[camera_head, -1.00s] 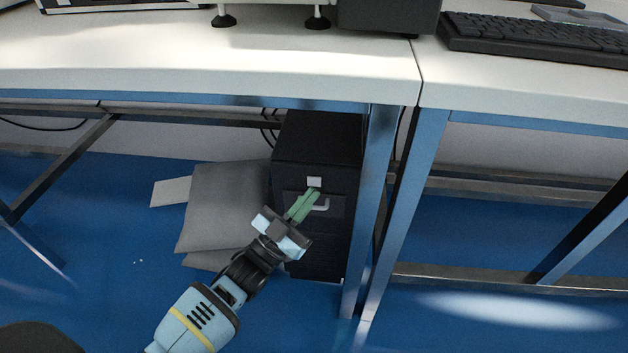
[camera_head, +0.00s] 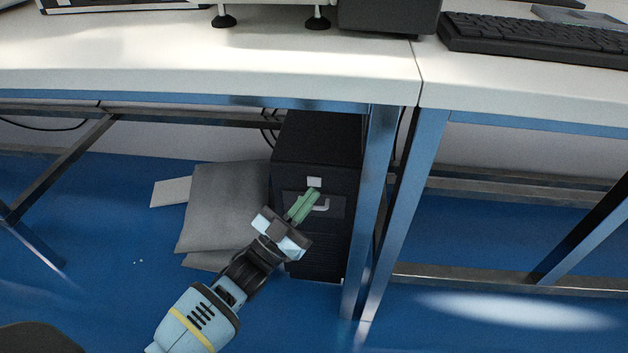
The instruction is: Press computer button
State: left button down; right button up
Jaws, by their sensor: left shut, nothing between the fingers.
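A black computer tower (camera_head: 318,150) stands upright on the blue floor under the white table. Its front has a small light square (camera_head: 314,182) near the top and a pale curved handle-like mark (camera_head: 322,205) below it. My left gripper (camera_head: 309,198) reaches in from the lower left. Its green fingers are shut and empty. The tips are at the tower's front, just below the light square; I cannot tell whether they touch it. The fingers cover part of the front panel, and I cannot make out a separate button. My right gripper is not in view.
White tabletops (camera_head: 200,65) overhang the tower. Metal table legs (camera_head: 372,200) stand close on its right. Grey flat sheets (camera_head: 225,200) lie on its left. A keyboard (camera_head: 530,38) is on the right table.

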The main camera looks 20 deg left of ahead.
pick_arm(q)
jog(key=shift+w, duration=0.1)
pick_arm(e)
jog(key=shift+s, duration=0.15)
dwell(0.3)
pick_arm(q)
jog(key=shift+w, duration=0.1)
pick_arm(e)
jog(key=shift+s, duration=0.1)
pick_arm(q)
jog(key=shift+w+a, duration=0.15)
jog(key=shift+w, duration=0.1)
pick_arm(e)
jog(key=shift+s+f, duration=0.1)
pick_arm(q)
jog(key=shift+w+b, duration=0.15)
jog(key=shift+b, duration=0.15)
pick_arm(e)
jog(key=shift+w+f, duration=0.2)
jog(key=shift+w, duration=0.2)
